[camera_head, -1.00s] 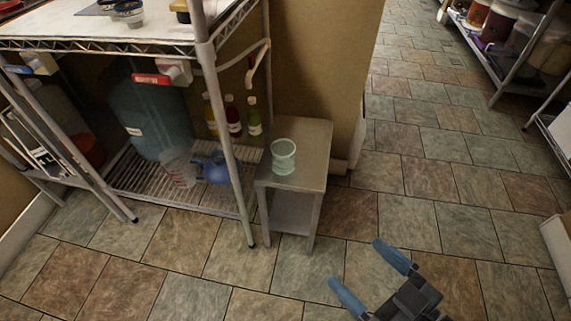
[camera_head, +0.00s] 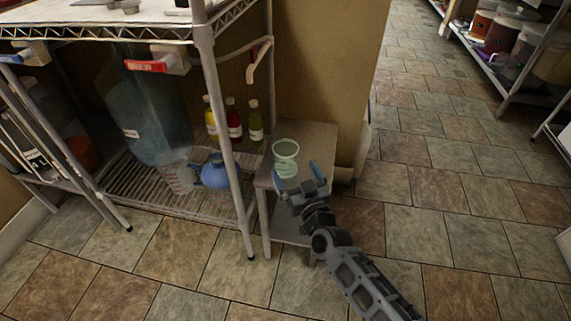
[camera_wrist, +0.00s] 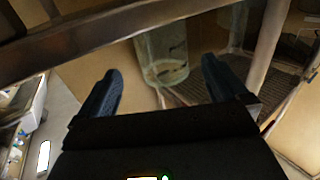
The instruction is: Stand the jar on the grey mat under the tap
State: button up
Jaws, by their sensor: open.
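The jar (camera_head: 286,152), clear with a pale green tint, stands upright on a small metal stand (camera_head: 312,139). My gripper (camera_head: 297,180) is open at the near side of the jar, its blue fingertips pointing towards it. In the wrist view the jar (camera_wrist: 165,50) shows between and beyond the two open fingers (camera_wrist: 161,70). I cannot tell whether a finger touches it. A red-handled tap (camera_head: 150,66) and a second tap with a blue part (camera_head: 22,52) sit under the table top at the left. I cannot make out the grey mat clearly.
A wire rack (camera_head: 160,203) left of the stand holds a blue kettle-like vessel (camera_head: 215,172), a clear measuring jug (camera_head: 180,178), bottles and a large bluish container (camera_head: 150,115). The rack's post (camera_head: 228,140) rises close to the stand. The tiled floor at right is clear.

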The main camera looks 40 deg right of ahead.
aim_at(282, 145)
jog(key=shift+b+x, duration=1.1)
jog(key=shift+x, duration=2.8)
jog(key=shift+a, duration=0.15)
jog(key=c, duration=1.2)
jog(key=shift+r+p, duration=0.75)
jog(key=shift+r, duration=0.05)
notch_tip(282, 145, up, 3)
jog(key=p, duration=0.3)
jog(key=s+d+r+b, duration=0.5)
jog(key=s+d+r, duration=0.2)
jog(key=s+d, duration=0.15)
jog(key=s+a+f+n+t+y, duration=0.1)
jog(key=a+f+n+y, duration=0.2)
jog(key=a, duration=1)
jog(key=a+f+n+y, duration=0.1)
jog(key=a+f+y, duration=0.3)
jog(key=a, duration=0.8)
jog(key=shift+h, duration=0.3)
jog(key=s+r+p, duration=0.1)
jog(key=r+p, duration=0.1)
jog(key=p, duration=0.5)
jog(key=r+p, duration=0.3)
jog(key=p, duration=0.4)
jog(key=s+r+p, duration=0.1)
jog(key=r+p, duration=0.2)
jog(key=p, duration=0.3)
jog(key=shift+s+a+r+p, duration=0.25)
jog(key=shift+s+a+p, duration=0.05)
jog(key=shift+s+p, duration=0.1)
